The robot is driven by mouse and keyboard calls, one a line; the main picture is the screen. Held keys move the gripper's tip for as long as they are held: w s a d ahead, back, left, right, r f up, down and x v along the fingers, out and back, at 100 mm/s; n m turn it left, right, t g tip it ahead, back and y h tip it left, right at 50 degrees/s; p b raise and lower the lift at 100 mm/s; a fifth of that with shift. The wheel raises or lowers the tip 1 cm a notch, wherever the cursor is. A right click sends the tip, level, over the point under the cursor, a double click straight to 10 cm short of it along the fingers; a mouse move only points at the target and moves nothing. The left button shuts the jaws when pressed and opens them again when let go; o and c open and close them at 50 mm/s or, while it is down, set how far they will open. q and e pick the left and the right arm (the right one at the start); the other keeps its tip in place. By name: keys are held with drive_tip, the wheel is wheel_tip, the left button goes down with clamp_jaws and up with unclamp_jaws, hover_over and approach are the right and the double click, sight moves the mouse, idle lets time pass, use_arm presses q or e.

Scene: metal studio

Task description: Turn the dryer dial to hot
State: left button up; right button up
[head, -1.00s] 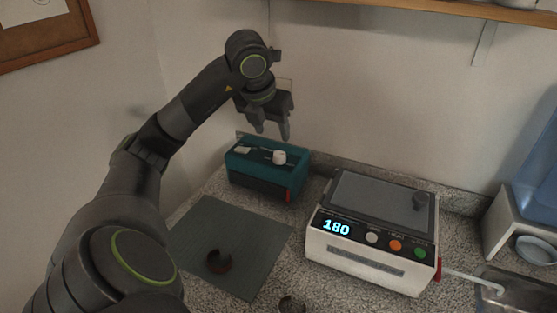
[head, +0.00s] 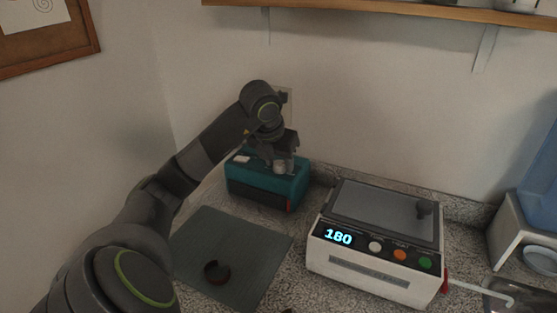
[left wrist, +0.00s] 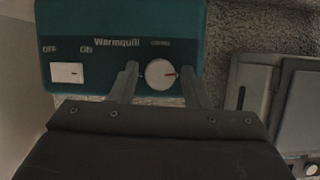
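The dryer is a teal box (head: 262,186) at the back of the counter, labelled "Warmquill" in the left wrist view (left wrist: 118,18). My right gripper is not in view.
A white rocker switch (left wrist: 67,73) marked OFF and ON sits left of the dial. A white machine (head: 372,270) showing 180 stands to the right. A grey-green mat (head: 225,245) with a dark curved piece (head: 217,272) lies in front. A wooden shelf (head: 400,10) hangs above.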

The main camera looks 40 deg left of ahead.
use_arm(q)
drive_tip(key=c, duration=0.7)
drive_tip(key=shift+f+m+b, duration=0.1)
drive_tip(key=shift+m+b, duration=0.2)
drive_tip(key=shift+b, duration=0.15)
drive_tip(key=shift+m+h+b, duration=0.3)
drive_tip(key=shift+m, duration=0.1)
drive_tip(key=o, duration=0.9)
drive_tip(key=shift+o, duration=0.2)
drive_tip(key=shift+r, duration=0.25)
